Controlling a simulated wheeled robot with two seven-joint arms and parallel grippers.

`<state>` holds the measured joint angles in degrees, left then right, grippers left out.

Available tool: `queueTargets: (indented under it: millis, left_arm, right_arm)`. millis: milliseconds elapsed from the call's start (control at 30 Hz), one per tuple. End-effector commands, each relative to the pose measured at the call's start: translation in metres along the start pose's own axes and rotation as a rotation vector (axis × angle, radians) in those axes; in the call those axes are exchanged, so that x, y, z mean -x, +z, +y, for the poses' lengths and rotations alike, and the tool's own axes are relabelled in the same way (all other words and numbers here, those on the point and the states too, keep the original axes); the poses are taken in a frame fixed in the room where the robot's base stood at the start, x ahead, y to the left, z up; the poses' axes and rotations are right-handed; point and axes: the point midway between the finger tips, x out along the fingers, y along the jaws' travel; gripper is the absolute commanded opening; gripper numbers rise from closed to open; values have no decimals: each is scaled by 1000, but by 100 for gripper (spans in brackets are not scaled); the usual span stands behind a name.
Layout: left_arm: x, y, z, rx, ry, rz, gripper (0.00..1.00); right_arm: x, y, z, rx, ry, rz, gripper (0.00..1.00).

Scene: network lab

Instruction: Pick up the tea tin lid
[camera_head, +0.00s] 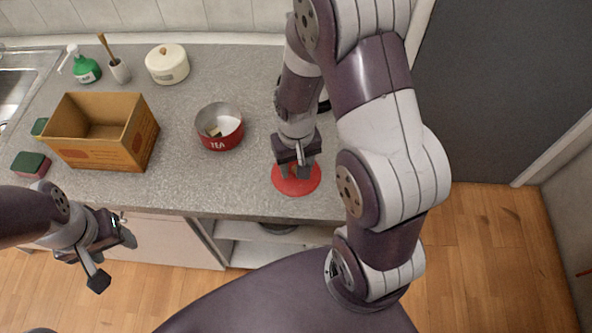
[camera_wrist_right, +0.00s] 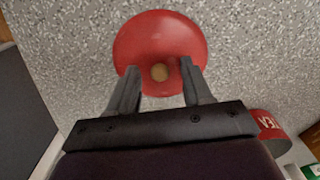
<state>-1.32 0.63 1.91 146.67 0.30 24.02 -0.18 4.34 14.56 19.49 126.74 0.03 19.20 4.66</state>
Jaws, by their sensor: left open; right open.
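The red tea tin lid (camera_head: 310,186) lies on the grey counter near its front edge, with a small wooden knob at its middle. It also shows in the right wrist view (camera_wrist_right: 160,32), where the knob appears between the fingertips. My right gripper (camera_head: 297,172) is open and points down over the lid, with one finger on each side of the knob (camera_wrist_right: 160,72). I cannot tell whether the fingers touch it. The open red tea tin (camera_head: 222,142) stands to the left with something small inside. My left gripper (camera_head: 112,259) is open and empty, in front of the counter.
A cardboard box (camera_head: 90,155) stands open on the left, with sponges (camera_head: 30,165) beside it. A green soap bottle (camera_head: 86,70), a brush holder (camera_head: 119,71) and a cream lidded pot (camera_head: 167,64) stand at the back. The counter between tin and lid is clear.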

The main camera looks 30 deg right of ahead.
Motion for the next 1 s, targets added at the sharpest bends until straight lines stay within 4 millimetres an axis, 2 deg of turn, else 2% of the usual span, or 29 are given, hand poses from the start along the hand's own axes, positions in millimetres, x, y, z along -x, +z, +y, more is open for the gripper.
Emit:
queueTargets:
  millis: [33,100,167,567,667,800,1000]
  left_arm:
    - [0,0,0,0,0,0,59]
    - [0,0,0,0,0,0,59]
    - [0,0,0,0,0,0,59]
    - [0,0,0,0,0,0,59]
    - [0,0,0,0,0,0,59]
    - [-1,0,0,0,0,0,59]
    - [-3,0,0,0,0,0,59]
  right_arm:
    - [0,0,0,0,0,0,40]
    - [0,0,0,0,0,0,17]
    - [0,0,0,0,0,0,0]
    - [6,-1,0,0,0,2,0]
    - [17,-1,0,0,0,4,0]
    - [43,-2,0,0,0,6,0]
    - [69,37,25,-6,0,5,0]
